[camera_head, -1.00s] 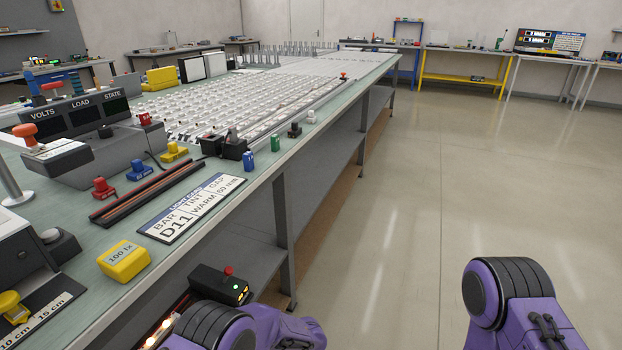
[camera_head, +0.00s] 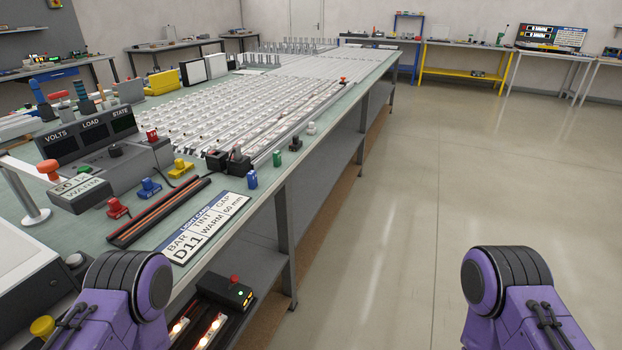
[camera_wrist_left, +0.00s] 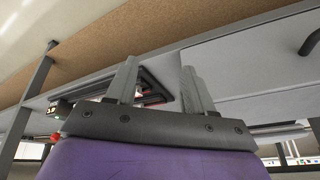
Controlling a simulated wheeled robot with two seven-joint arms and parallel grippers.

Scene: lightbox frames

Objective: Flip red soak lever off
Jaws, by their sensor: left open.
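A black box with a red-topped lever (camera_head: 235,279) and a small lit display stands on the shelf under the bench. I cannot read a soak label or the lever's position. The red part also shows in the left wrist view (camera_wrist_left: 55,137), beside the display. My left gripper (camera_wrist_left: 160,86) is open and empty, with its two grey fingers apart under the bench near the shelf and not touching the lever. In the head view only my purple arm parts show, and the right gripper is out of view.
Lit strips (camera_head: 208,332) lie beside the box on the shelf. The bench top (camera_head: 265,205) holds a light card (camera_head: 205,228), a red lever block (camera_head: 118,208) and a meter console (camera_head: 90,140). A bench leg (camera_head: 285,240) stands right of the box. The floor (camera_head: 400,200) to the right is clear.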

